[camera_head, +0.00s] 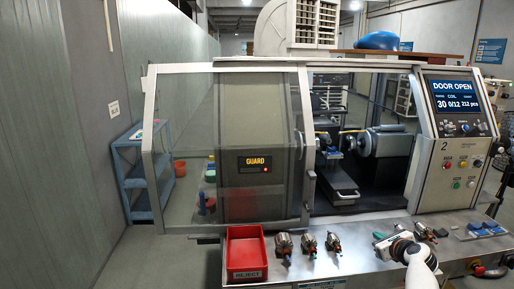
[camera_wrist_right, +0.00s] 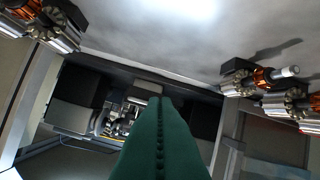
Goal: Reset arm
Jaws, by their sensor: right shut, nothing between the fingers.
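My right arm comes in from the bottom right of the head view. Its white gripper (camera_head: 380,238) with green fingers is over the steel bench (camera_head: 355,262) in front of the winding machine. In the right wrist view the green fingers (camera_wrist_right: 160,140) are together, with nothing between them. Several armatures with copper windings lie on the bench: a left one (camera_head: 283,246), a middle one (camera_head: 308,244), one (camera_head: 333,243) left of my gripper, and one (camera_head: 425,232) to its right. My left gripper is not in view.
A red reject bin (camera_head: 247,254) stands at the bench's left end. The machine's glass guard (camera_head: 228,150) is slid left, and its panel (camera_head: 455,95) reads DOOR OPEN. Bare bench lies between the armatures and my gripper.

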